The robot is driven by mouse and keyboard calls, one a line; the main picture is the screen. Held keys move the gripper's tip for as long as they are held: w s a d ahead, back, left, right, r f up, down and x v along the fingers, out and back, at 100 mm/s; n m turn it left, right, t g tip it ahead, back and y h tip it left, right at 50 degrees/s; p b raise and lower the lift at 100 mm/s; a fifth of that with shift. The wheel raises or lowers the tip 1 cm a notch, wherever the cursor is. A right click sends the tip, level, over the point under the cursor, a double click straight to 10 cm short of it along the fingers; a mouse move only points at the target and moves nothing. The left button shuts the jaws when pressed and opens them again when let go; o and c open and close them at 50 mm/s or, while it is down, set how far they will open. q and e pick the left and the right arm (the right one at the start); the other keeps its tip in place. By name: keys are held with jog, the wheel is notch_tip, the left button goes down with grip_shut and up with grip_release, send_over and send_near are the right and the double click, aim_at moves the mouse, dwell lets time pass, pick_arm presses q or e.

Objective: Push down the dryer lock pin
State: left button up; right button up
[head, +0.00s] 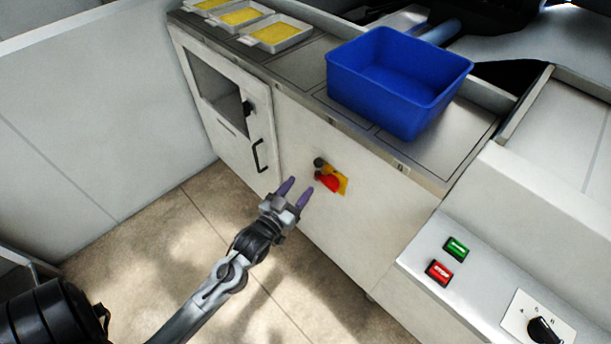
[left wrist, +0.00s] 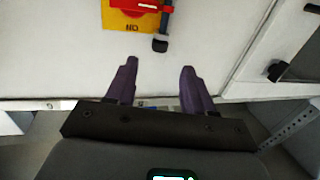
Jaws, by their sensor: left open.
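A small dark-ended pin (head: 320,163) sits beside the red rotary switch (head: 327,183) on the cabinet front. In the left wrist view it shows as a grey rod with a black end (left wrist: 160,44), next to the yellow switch plate (left wrist: 130,22). I cannot tell for certain that it is the dryer lock pin. My left gripper (head: 299,186) has purple fingers, open and empty, in front of the cabinet and left of the switch. In the left wrist view the rod's black end appears just beyond the gap between the fingertips (left wrist: 160,66). My right gripper is not in view.
The cabinet door (head: 230,120) with a black handle (head: 259,156) is left of the switch. A blue bin (head: 400,112) and trays of yellow material (head: 278,33) stand on top. Green (head: 456,248) and red (head: 439,272) buttons are at right. Tiled floor is open below.

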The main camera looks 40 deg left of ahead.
pick_arm(q)
jog(key=shift+s+d, duration=0.15)
jog(key=shift+s, duration=0.65)
jog(key=s+d+r+m+g+h+p, duration=0.2)
jog(key=s+d+r+g+h+p, duration=0.15)
jog(key=d+r+p, duration=0.55)
jog(key=s+d+f+m+g+p, duration=0.1)
jog(key=s+f+g, duration=0.1)
jog(key=s+g, duration=0.45)
jog(key=s+d+f+m+g+p, duration=0.1)
jog(key=s+d+f+g+p, duration=0.2)
jog(key=s, duration=0.6)
notch_tip(320, 180, up, 38)
jog(key=a+g+p, duration=0.1)
jog(key=p, duration=3.6)
jog(key=shift+a+r, duration=0.15)
jog(key=shift+r, duration=0.05)
